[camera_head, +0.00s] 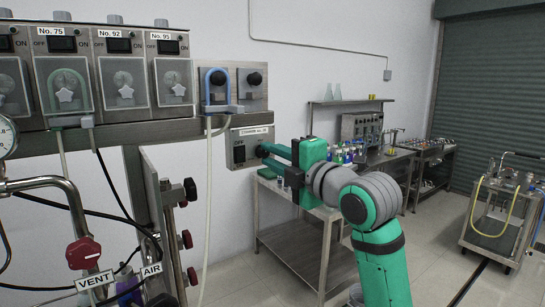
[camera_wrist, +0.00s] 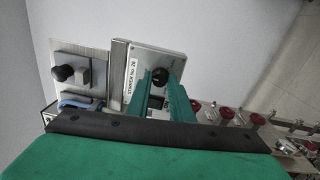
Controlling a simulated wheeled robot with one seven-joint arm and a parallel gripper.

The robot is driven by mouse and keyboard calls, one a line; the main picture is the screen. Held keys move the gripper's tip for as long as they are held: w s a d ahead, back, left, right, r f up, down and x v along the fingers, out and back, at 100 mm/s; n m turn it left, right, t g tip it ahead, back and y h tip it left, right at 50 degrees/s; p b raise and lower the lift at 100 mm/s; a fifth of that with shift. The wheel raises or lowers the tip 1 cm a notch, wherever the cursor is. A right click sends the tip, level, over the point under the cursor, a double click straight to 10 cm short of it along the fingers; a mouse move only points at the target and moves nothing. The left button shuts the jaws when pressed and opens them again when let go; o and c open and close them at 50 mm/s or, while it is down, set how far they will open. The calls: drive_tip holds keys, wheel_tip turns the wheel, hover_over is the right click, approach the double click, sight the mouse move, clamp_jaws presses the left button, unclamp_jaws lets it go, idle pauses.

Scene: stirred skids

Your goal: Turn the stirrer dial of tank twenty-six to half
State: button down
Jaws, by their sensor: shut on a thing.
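The stirrer box (camera_head: 249,133) is a small grey metal box on the wall, with an OFF marking on its face. In the wrist view the same box (camera_wrist: 178,60) carries a label reading STIRRER No. 26. Its dial (camera_wrist: 160,75) is a round black knob with a light pointer mark. My green gripper (camera_head: 263,152) reaches the box from the right in the head view. In the wrist view its two fingers (camera_wrist: 161,82) stand on either side of the dial, shut on it. The dial's scale is partly hidden by the fingers, and I cannot read the setting.
Left of the box is a plate with black knobs and a blue hasp (camera_head: 217,77). Covered switch boxes No. 75, No. 92 and No. 95 (camera_head: 165,48) line the rail. A red VENT valve (camera_head: 84,252) is at lower left. A steel table (camera_head: 288,236) stands below my arm.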

drive_tip(key=shift+n, duration=0.6)
drive_tip(key=c, duration=1.6)
unclamp_jaws()
drive_tip(key=shift+o, duration=0.2)
drive_tip(key=v, duration=1)
drive_tip(key=shift+s+d, duration=0.2)
drive_tip(key=shift+s, duration=0.15)
